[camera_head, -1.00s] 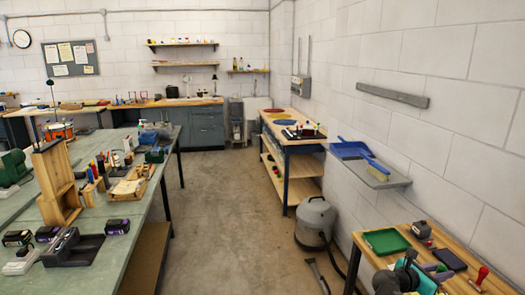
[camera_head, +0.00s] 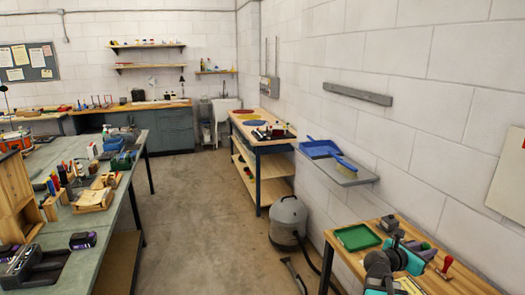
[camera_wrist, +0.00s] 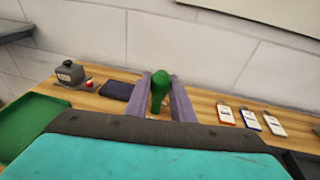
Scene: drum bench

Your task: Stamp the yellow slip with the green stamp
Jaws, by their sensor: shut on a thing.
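My gripper (camera_wrist: 159,95) is shut on the green stamp (camera_wrist: 159,88), whose green handle stands up between the two purple-grey fingers in the wrist view. The stamp's lower end is hidden behind the gripper body. In the head view my gripper (camera_head: 416,246) is over the right-hand bench, its teal body in front. Three small pale cards lie on the bench at right in the wrist view: one red-edged (camera_wrist: 226,115), one blue-edged (camera_wrist: 250,120), and one whose edge colour is unclear (camera_wrist: 275,124).
A dark pad (camera_wrist: 116,90) and a grey device (camera_wrist: 70,73) lie on the wooden bench behind my gripper. A green tray (camera_head: 358,237) is at left. A red-handled stamp (camera_head: 446,265) stands at right. The white wall closes off the bench's back.

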